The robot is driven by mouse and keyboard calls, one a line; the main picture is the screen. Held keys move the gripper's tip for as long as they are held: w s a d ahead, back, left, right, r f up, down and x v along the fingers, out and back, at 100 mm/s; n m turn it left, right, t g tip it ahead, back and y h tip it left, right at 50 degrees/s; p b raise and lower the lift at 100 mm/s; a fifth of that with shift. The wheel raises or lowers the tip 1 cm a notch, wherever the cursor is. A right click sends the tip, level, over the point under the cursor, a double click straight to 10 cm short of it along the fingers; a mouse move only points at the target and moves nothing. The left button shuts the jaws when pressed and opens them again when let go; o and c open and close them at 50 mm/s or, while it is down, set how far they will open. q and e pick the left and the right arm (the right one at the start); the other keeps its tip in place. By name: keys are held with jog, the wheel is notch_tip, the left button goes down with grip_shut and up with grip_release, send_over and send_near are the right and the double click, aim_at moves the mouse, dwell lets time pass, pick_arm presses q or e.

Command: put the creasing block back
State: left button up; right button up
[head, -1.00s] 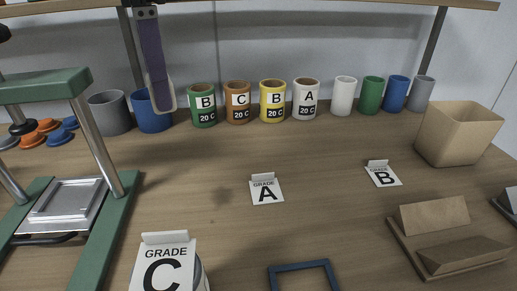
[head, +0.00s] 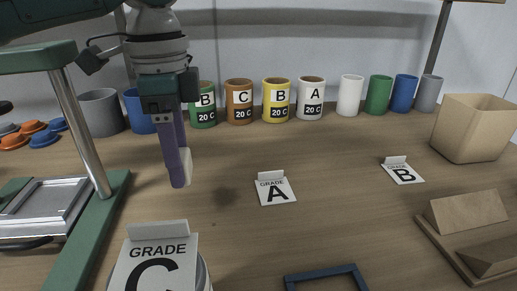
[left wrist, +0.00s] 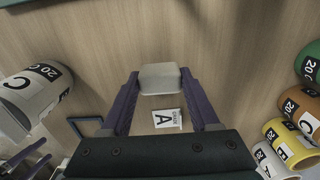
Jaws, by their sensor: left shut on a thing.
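The creasing block is a small pale block (left wrist: 160,77) between my left gripper's purple fingertips in the left wrist view. In the head view only a pale edge of the block (head: 186,162) shows behind the finger. My left gripper (head: 178,182) is shut on it and holds it above the table, left of the grade A card (head: 275,188). How far the block is above the wood I cannot tell.
A green-framed press (head: 95,215) stands at left. A grade C card (head: 150,262) and a dark blue frame (head: 325,275) are in front. Several cups line the back. A grade B card (head: 402,172), a cardboard bin (head: 470,130) and a wooden holder (head: 440,240) are at right.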

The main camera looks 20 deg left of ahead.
pick_arm(q)
notch_tip(320, 180, down, 4)
jog(key=shift+r+b, duration=0.1)
jog(key=shift+b, duration=0.35)
jog(key=shift+f, duration=0.25)
jog(key=shift+f, duration=0.1)
jog(key=o, duration=1.2)
notch_tip(320, 180, up, 12)
jog(key=shift+r+p, duration=0.1)
jog(key=shift+p, duration=1.1)
